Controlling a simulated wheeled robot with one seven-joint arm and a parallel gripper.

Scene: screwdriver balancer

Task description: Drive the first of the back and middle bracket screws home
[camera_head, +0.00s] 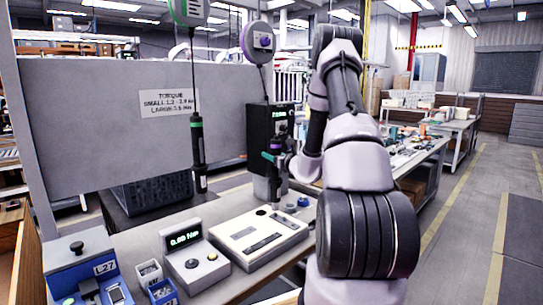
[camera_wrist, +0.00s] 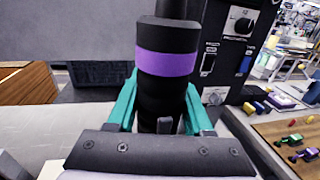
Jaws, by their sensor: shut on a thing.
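My gripper (camera_head: 277,158), with teal fingers, is shut on a black screwdriver with a purple band (camera_wrist: 167,63). The screwdriver is upright between the fingers in the wrist view; its lower end and bit are hidden. In the head view it is in front of a black box and hangs below the purple balancer (camera_head: 258,42). A second screwdriver with a green band (camera_head: 196,140) hangs free at left from the green balancer (camera_head: 188,12). A blue fixture marked L27 (camera_head: 82,272) stands at the lower left, holding small dark parts. I cannot make out the bracket screws.
A torque display (camera_head: 192,258) and a white panel unit (camera_head: 258,236) stand on the bench. Small blue bins (camera_head: 162,293) with screws sit beside the fixture. The black box (camera_head: 256,124) stands close behind my gripper. A grey board (camera_head: 110,130) backs the left side.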

